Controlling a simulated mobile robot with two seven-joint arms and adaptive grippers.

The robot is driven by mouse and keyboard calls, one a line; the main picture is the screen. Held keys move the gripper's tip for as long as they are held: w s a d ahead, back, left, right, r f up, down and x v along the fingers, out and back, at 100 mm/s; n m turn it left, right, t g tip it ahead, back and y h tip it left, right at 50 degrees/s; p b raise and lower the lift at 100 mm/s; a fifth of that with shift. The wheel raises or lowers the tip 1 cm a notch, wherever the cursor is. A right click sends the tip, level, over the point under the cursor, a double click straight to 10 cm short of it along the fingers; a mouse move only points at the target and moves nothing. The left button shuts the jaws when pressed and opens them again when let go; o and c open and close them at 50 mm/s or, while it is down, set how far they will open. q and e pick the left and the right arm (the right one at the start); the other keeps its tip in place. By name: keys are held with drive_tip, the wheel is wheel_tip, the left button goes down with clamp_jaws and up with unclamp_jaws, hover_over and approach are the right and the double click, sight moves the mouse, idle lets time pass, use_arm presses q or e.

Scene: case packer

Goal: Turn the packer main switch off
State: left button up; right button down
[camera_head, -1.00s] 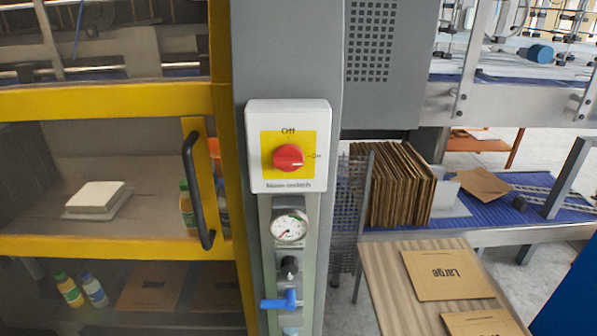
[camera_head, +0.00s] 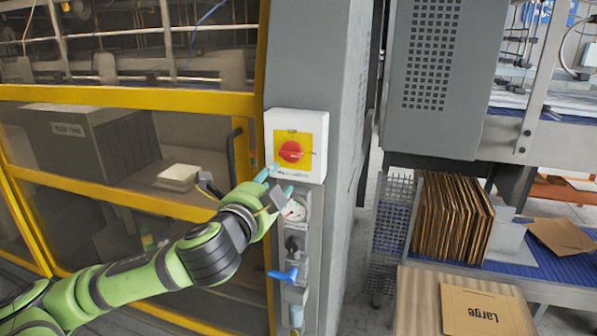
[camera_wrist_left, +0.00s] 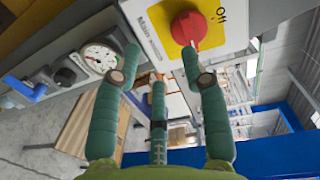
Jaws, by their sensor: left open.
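The main switch (camera_head: 296,145) is a white box with a yellow plate and a red rotary knob (camera_head: 291,152) on the grey column. My left gripper (camera_head: 276,181) is open just below the knob, its fingertips at the box's lower edge. In the left wrist view the red knob (camera_wrist_left: 188,28) is close ahead of the right-hand finger, and the gripper (camera_wrist_left: 160,62) holds nothing. The "Off" label shows beside the knob there. I cannot tell clearly which way the knob points now. My right gripper is not in view.
Below the switch are a pressure gauge (camera_head: 294,210) and a blue valve handle (camera_head: 284,274). A yellow-framed door with a black handle (camera_head: 232,155) is on the left. Stacked cardboard (camera_head: 450,218) and a wooden table (camera_head: 412,300) stand on the right.

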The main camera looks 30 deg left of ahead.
sight(288, 157)
use_arm(q)
drive_tip(key=shift+m+t, duration=0.3)
drive_tip(key=shift+m, duration=0.1)
drive_tip(key=w+r+p, duration=0.1)
drive_tip(key=w+r, duration=0.1)
drive_tip(key=w+r+p, duration=0.1)
drive_tip(key=w, duration=0.1)
drive_tip(key=shift+a+p, duration=0.3)
drive_tip(key=shift+w, duration=0.75)
drive_tip(key=shift+w+f, duration=0.1)
drive_tip(key=shift+f, duration=0.05)
drive_tip(key=shift+a, duration=0.1)
clamp_jaws()
